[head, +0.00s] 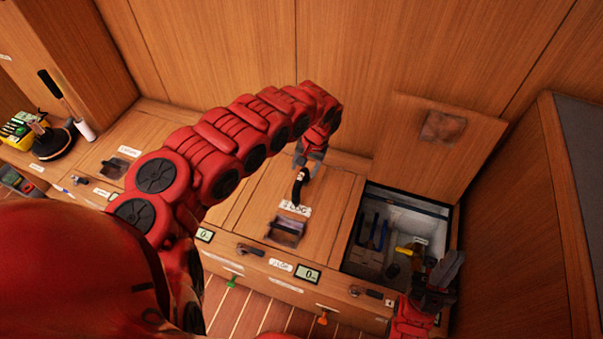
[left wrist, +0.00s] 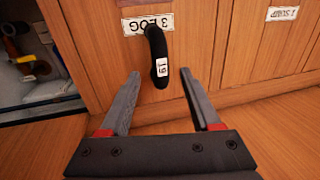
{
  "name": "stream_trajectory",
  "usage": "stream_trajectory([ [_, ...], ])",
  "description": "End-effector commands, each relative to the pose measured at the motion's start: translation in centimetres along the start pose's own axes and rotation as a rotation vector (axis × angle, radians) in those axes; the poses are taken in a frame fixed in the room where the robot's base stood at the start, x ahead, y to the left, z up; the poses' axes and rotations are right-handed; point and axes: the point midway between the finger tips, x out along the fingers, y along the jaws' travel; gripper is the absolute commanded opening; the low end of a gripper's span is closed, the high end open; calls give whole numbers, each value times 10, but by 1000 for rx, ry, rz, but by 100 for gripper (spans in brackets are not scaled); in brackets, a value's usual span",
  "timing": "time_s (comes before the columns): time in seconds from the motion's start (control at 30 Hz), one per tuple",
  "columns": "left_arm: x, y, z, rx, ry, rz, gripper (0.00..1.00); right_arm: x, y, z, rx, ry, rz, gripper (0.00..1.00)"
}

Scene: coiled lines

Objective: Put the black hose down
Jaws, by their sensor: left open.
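The black hose (head: 299,186) is a short, curved dark piece at the lid marked "3 LOG" (head: 335,202), just below my left gripper (head: 310,163). In the left wrist view the hose (left wrist: 157,55) carries a white tag reading "19" and its upper end meets the "3 LOG" label. My left gripper (left wrist: 160,74) is open, with its fingertips on either side of the hose's lower end and apart from it. My right gripper (head: 442,279) is at the front right corner of the open locker (head: 449,225); its jaw state is unclear.
The open locker holds several tools, and its raised lid (head: 470,150) leans back. A wooden side wall (head: 520,220) stands close on the right. A black coil (head: 52,143) and a yellow device (head: 17,128) sit at the far left. Small displays (head: 308,274) line the front edge.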

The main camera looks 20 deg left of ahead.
Motion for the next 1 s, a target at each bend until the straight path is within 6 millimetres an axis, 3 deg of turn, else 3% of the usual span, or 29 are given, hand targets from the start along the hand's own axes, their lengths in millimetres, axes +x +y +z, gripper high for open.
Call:
stream_trajectory([
  [0.1,-26,-2,-1,-2,3,-3,64,7,0,-1,0,0,0,0],
  [0.3,-42,0,0,0,1,-1,64,10,0,-2,0,0,0,0],
  [1.0,-42,0,0,0,0,1,64,10,0,-2,0,0,0,0],
])
